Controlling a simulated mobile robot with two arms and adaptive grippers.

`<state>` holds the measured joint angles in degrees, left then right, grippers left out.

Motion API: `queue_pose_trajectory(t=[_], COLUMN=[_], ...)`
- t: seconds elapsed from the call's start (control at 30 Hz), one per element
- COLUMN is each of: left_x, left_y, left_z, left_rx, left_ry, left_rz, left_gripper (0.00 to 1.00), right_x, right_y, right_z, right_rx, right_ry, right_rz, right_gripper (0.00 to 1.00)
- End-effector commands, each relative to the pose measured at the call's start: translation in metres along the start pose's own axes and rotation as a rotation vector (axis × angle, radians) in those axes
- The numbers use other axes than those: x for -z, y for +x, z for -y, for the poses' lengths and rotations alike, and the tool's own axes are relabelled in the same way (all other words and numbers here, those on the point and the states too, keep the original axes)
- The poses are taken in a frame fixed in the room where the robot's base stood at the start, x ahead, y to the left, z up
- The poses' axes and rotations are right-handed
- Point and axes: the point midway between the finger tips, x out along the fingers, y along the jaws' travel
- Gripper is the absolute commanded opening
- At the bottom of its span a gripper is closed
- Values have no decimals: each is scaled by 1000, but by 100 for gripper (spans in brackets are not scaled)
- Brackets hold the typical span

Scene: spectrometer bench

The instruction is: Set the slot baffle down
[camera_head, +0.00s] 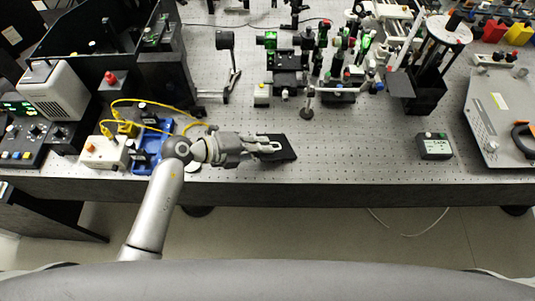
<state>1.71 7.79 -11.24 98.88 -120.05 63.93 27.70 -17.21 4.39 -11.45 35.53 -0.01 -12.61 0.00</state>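The slot baffle (288,154) appears as a dark, flat plate near the front edge of the bench, left of the middle. My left gripper (276,147) reaches over it from the left, its pale fingers drawn together at the plate and covering part of it. The fingers look shut on the plate. I cannot tell whether the plate touches the bench top. My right gripper is out of view.
The perforated bench top (350,155) is clear right of the plate, up to a small dark box (433,146). Optics mounts (290,75) stand behind. A blue holder (152,143) with yellow cables and a white box (103,152) stand left.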

Motion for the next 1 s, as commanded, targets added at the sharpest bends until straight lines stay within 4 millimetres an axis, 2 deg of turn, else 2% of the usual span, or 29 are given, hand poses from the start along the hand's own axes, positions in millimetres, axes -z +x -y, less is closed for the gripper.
queue_pose_trajectory(t=[0.03,0.1,0.47,1.0], left_x=[0,0,0,0], left_y=[0,0,-5,-69], left_z=[0,0,1,2], left_rx=[0,0,-1,-2], left_ry=[0,0,0,0], left_rz=[0,0,0,1], left_gripper=[14,23,23,23], right_x=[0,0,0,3], right_y=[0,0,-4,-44], right_z=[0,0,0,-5], right_rx=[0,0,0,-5], right_ry=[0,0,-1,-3], right_rz=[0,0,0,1], right_gripper=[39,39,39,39])
